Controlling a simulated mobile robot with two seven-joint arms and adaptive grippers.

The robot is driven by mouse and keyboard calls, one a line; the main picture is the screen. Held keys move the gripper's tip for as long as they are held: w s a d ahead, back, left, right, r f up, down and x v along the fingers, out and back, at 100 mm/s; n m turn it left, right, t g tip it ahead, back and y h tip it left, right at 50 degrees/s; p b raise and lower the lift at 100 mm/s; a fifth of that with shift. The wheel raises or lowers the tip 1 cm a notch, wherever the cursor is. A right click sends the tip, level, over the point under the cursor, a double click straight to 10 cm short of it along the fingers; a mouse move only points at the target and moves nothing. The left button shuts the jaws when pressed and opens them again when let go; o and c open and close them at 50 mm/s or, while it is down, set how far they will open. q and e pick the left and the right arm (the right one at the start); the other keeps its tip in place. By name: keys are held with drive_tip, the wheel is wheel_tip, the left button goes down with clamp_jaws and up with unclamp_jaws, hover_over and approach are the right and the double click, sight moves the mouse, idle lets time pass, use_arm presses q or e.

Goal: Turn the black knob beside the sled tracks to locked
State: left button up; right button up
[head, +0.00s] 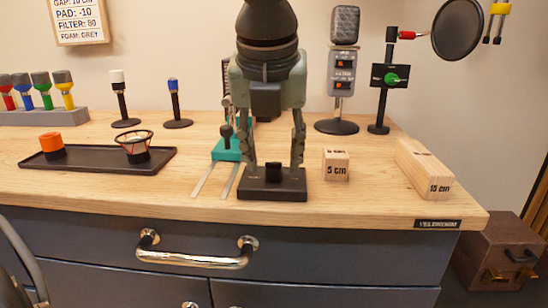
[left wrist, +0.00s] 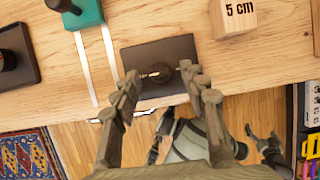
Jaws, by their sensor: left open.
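The black knob (head: 273,172) stands on a dark square base (head: 287,190) at the table's front edge, right of the two pale sled tracks (head: 228,182). The left wrist view also shows the knob (left wrist: 160,72) on its base. My left gripper (head: 273,160) points down over the knob, its fingers apart on either side of it. In the left wrist view the open fingertips (left wrist: 158,74) flank the knob, with gaps visible. A teal sled (head: 222,149) with a dark post sits at the back of the tracks. The knob's markings cannot be read. My right gripper is not clearly seen.
A 5 cm wooden block (head: 336,166) stands close right of the base, and a 15 cm block (head: 424,170) farther right. A microphone stand (head: 343,85) is behind. A black tray (head: 92,166) lies left. A drawer handle (head: 197,259) juts out below the table edge.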

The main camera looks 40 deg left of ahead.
use_arm(q)
drive_tip(key=shift+w+a+f, duration=0.1)
drive_tip(key=shift+w+f, duration=0.05)
drive_tip(key=shift+f, duration=0.4)
use_arm(e)
drive_tip(key=shift+w+r, duration=0.15)
drive_tip(key=shift+w, duration=0.25)
drive_tip(key=shift+w, duration=0.1)
